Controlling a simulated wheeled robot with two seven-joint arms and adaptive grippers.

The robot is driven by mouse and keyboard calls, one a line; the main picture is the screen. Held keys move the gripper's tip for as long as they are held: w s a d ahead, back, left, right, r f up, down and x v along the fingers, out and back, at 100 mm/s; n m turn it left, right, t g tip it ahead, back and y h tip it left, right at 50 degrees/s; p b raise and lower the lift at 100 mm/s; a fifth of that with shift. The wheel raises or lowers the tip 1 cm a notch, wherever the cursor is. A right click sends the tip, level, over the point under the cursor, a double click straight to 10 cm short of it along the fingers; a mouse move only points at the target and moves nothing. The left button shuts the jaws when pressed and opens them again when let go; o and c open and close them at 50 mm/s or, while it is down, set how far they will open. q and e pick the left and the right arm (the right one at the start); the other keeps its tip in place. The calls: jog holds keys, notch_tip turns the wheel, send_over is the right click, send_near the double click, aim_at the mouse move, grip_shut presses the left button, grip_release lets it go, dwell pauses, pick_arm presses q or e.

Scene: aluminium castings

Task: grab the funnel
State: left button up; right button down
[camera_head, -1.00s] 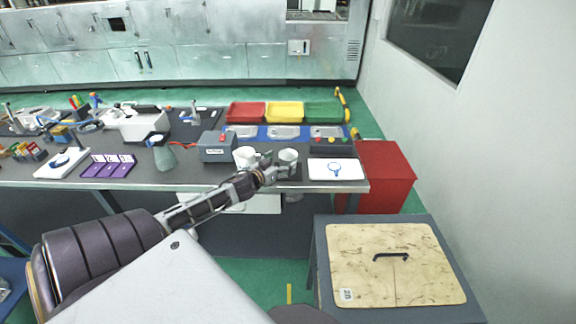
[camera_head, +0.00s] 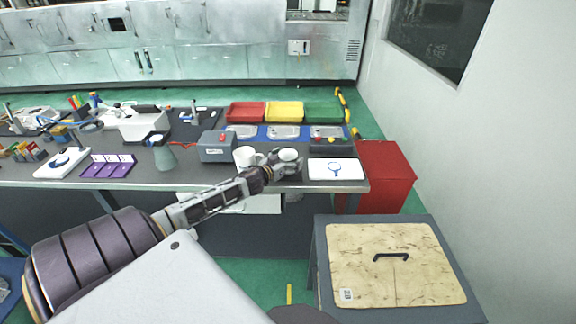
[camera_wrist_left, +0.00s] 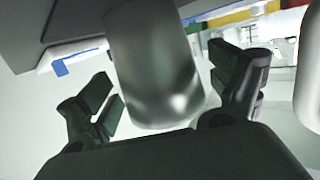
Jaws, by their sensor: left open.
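The grey metallic piece that I take for the funnel (camera_head: 288,155) stands near the front edge of the workbench, its round top facing up. In the left wrist view the funnel (camera_wrist_left: 155,70) shows as a smooth, shiny rounded body between the fingers. My left gripper (camera_head: 277,166) is at its left side in the head view. In the left wrist view this gripper (camera_wrist_left: 165,98) is open, one finger on each side of the funnel, with gaps showing. The fingers partly hide the funnel in the head view. My right gripper is not in view.
A white cup (camera_head: 244,156) stands close to the left of the gripper. A white board with a blue mark (camera_head: 350,169) lies to the right. A grey box (camera_head: 217,150) and red, yellow and green bins (camera_head: 284,112) are behind. A greenish cone-shaped vessel (camera_head: 165,158) stands further left.

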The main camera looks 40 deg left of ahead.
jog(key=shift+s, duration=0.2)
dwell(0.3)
pick_arm(q)
jog(key=c, duration=1.1)
jog(key=shift+c, duration=0.2)
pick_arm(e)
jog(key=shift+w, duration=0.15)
pick_arm(q)
jog(key=shift+r, duration=0.15)
jog(key=shift+r, duration=0.5)
notch_tip(320, 180, up, 9)
jog(key=p, duration=0.1)
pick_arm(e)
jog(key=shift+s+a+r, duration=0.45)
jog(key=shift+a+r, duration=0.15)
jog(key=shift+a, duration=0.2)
pick_arm(q)
jog(key=shift+w, duration=0.1)
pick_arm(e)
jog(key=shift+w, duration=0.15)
